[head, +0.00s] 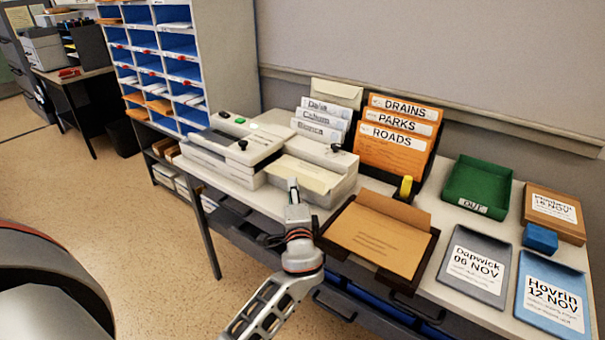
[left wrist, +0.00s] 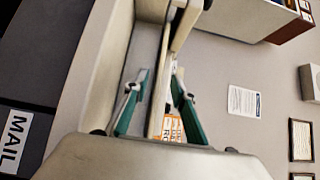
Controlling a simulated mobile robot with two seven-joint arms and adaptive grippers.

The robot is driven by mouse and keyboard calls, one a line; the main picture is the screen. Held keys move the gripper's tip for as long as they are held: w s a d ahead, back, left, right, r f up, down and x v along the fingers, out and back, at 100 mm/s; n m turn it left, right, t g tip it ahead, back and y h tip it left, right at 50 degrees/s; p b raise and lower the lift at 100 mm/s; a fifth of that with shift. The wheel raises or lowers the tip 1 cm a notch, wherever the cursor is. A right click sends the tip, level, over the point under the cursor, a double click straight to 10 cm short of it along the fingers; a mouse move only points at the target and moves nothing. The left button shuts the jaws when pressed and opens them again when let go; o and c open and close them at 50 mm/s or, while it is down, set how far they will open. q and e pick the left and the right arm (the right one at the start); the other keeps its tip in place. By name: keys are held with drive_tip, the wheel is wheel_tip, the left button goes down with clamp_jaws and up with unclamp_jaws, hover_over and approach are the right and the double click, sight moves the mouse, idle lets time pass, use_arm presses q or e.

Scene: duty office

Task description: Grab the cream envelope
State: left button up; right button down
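A cream envelope (head: 301,175) lies on the front tray of the pale mailing machine (head: 225,145), its near edge toward me. Another cream envelope-like piece (head: 336,93) stands at the back of the letter rack. My left gripper (head: 292,185) is at the front edge of the machine, by the near edge of the lying envelope. In the left wrist view my left gripper (left wrist: 161,76) has its green fingers apart, with a thin cream edge (left wrist: 158,95) between them. A gap shows on each side, so it looks open. My right gripper is not in view.
An orange-brown envelope lies in a dark tray (head: 436,240) right of my gripper. Orange folders (head: 397,135), a green OUT tray (head: 476,188), a blue box (head: 540,239) and labelled pouches fill the right side. Blue pigeonholes (head: 177,42) stand behind left. Open floor lies left.

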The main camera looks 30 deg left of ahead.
sight(303, 173)
use_arm(q)
drive_tip(key=shift+x, duration=1.55)
drive_tip(key=shift+s, duration=0.1)
clamp_jaws()
